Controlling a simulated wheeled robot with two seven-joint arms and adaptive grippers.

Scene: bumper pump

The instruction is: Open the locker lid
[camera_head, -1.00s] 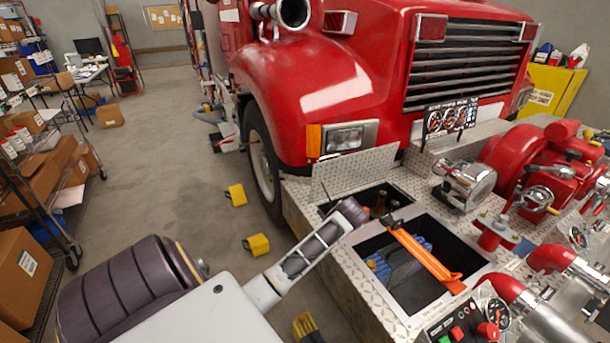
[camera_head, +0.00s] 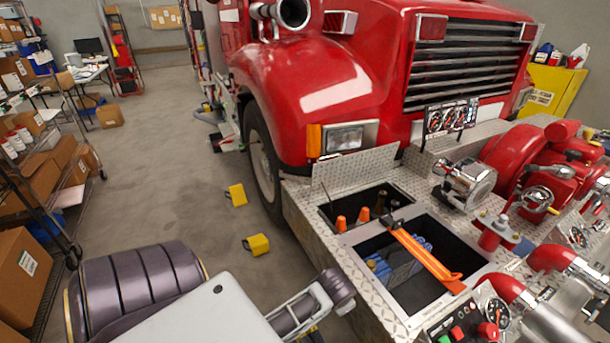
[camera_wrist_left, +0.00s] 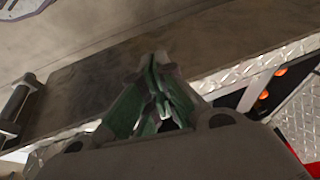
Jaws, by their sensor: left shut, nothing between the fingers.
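The locker lid (camera_head: 354,171) is a diamond-plate panel standing raised at the back edge of a locker opening (camera_head: 342,208) in the bumper deck. Orange-topped items (camera_head: 363,214) and a dark bottle show inside the locker. My left arm comes in from the lower left, its wrist end near the bumper's front side; its fingers are not clearly seen in the head view. In the left wrist view my left gripper (camera_wrist_left: 162,85) is shut and empty, with green-sided fingers. The locker's orange items (camera_wrist_left: 264,95) show there at the right, apart from the fingers. My right gripper is not in view.
A second open bay (camera_head: 420,285) holds blue items, with an orange strap (camera_head: 425,258) across it. The red pump (camera_head: 540,160) and pipes fill the right. Yellow blocks (camera_head: 256,244) lie on the floor. Floor left of the truck is mostly clear.

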